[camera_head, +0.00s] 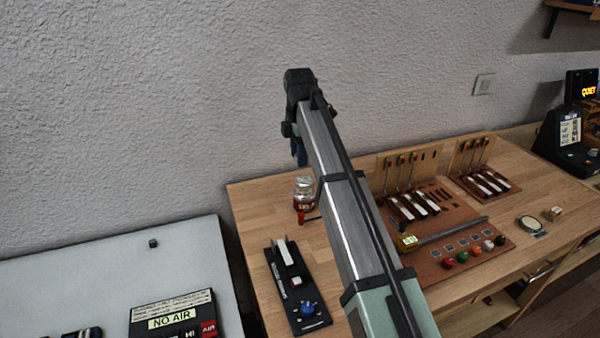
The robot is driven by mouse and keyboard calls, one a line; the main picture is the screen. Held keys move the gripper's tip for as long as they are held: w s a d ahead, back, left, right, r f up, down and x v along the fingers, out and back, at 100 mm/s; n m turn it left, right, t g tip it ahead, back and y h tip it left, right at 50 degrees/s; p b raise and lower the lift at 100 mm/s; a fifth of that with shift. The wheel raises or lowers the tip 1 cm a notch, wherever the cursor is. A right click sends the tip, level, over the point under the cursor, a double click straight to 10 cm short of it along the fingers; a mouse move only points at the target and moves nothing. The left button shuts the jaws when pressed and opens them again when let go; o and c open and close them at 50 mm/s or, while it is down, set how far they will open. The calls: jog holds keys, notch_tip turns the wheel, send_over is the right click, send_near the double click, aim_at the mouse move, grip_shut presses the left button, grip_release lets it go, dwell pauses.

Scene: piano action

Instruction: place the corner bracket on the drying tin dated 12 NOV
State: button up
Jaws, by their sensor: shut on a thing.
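My gripper (299,154) hangs at the far end of my raised arm, against the wall and above the back left of the wooden bench. It is small, dark and partly hidden by my arm. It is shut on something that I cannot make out. I cannot pick out the corner bracket for sure. A round, pale-topped tin (529,223) lies at the right of the bench, well away from my gripper. A smaller object (552,213) sits beside it. No 12 NOV date is readable on either.
The wooden bench (245,205) carries a jar (304,190), a black device with a blue knob (295,290), and brown boards with key parts (415,205). A white table (90,285) at left holds a NO AIR display (173,318). A QUIET sign (588,90) glows at right.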

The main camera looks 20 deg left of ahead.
aim_at(299, 180)
jog(key=shift+f, duration=3.05)
jog(key=o, duration=1)
jog(key=shift+f, duration=0.1)
notch_tip(299, 180, up, 12)
jog(key=shift+r, duration=0.15)
